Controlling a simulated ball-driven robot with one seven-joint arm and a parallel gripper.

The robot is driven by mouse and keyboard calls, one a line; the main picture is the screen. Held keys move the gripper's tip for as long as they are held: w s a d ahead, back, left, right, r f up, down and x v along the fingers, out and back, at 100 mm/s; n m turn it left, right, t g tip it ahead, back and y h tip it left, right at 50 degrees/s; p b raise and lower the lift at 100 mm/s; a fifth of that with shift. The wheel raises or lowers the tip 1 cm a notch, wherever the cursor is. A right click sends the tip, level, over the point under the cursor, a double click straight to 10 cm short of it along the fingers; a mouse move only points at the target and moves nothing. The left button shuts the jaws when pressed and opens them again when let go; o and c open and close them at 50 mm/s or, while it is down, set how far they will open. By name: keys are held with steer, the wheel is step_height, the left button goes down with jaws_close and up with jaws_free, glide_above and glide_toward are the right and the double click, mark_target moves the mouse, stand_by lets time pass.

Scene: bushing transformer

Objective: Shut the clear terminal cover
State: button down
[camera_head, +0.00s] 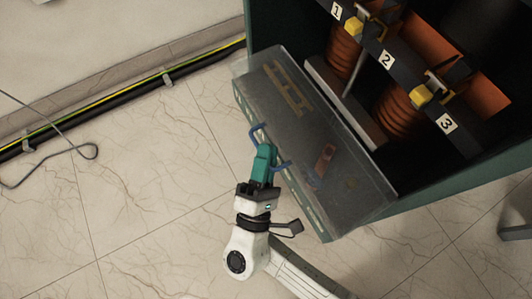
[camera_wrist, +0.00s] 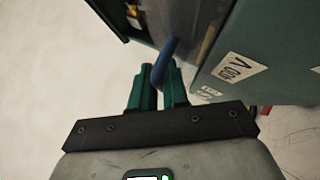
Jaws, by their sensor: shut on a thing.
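The clear terminal cover (camera_head: 300,125) is a see-through panel standing open. It slants out from the front of the green transformer cabinet (camera_head: 440,192). A blue handle (camera_head: 256,132) is on its outer edge; the handle also shows in the wrist view (camera_wrist: 166,55). My gripper (camera_head: 264,155), with green fingers, is shut on the middle of the blue handle. The wrist view shows the handle between the fingertips (camera_wrist: 161,75). The fingers hide the handle's middle part in the head view.
Inside the cabinet are orange-brown coils (camera_head: 398,112) and yellow terminals (camera_head: 420,95) beside labels 1, 2 and 3. Cables (camera_head: 120,108) run along the wall at left. A loose grey cord (camera_head: 60,155) lies on the floor.

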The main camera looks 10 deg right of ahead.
steer(key=shift+f, duration=0.35)
steer(key=c, duration=1.3)
jaws_free()
steer(key=shift+o, duration=0.2)
steer(key=shift+s, duration=0.1)
steer(key=p+v, duration=0.1)
steer(key=v, duration=0.9)
steer(key=shift+s+a+p, duration=0.25)
steer(key=shift+s+p, duration=0.05)
